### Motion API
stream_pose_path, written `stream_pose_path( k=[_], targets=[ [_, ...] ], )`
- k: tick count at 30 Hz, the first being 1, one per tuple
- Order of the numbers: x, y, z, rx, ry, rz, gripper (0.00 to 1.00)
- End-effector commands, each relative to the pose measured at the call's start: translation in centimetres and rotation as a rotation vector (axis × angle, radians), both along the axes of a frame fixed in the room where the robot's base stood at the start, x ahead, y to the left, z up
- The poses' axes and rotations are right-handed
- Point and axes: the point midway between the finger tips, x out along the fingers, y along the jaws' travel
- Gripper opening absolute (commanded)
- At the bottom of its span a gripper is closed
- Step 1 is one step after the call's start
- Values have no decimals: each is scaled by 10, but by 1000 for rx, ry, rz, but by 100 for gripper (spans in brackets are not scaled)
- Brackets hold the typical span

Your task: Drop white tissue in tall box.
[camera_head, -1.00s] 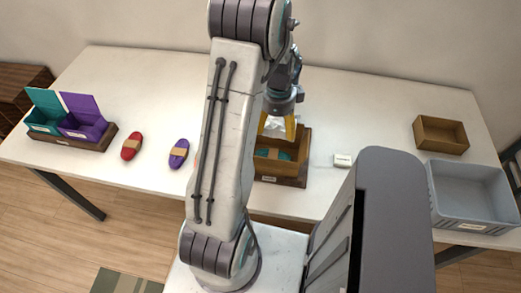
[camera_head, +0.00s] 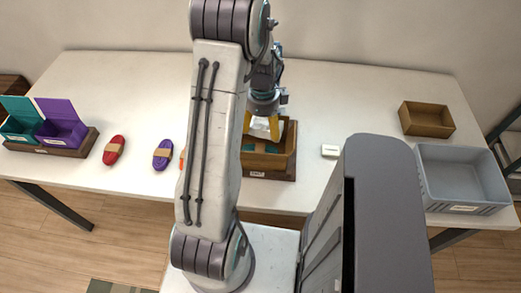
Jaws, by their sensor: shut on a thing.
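My gripper (camera_head: 262,125) points down at the middle of the table, with its yellow fingers shut on a white tissue (camera_head: 260,131). The gripper and tissue are over the back part of a wooden box (camera_head: 283,163) with a label on its front. Something teal lies inside this box. My arm hides the box's left side. I cannot tell from this view whether the tissue touches the box or hangs above it.
Teal and purple lidded boxes (camera_head: 62,128) stand open at the left. A small white block (camera_head: 330,151), a low wooden tray (camera_head: 427,119) and a grey crate (camera_head: 463,180) are to the right.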

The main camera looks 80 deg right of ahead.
Motion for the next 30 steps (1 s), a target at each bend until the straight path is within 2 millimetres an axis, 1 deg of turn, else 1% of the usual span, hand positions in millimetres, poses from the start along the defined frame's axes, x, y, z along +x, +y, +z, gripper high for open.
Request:
stream_pose_path(
  k=[1,6,17,18,24,25,30],
  targets=[
    [0,0,-9,0,0,0,65],
    [0,0,-20,0,0,0,65],
    [0,0,-22,0,0,0,65],
    [0,0,-22,0,0,0,81],
    [0,0,-22,-1,0,0,99],
    [0,0,-22,-1,0,0,100],
    [0,0,-22,-1,0,0,100]
  ],
)
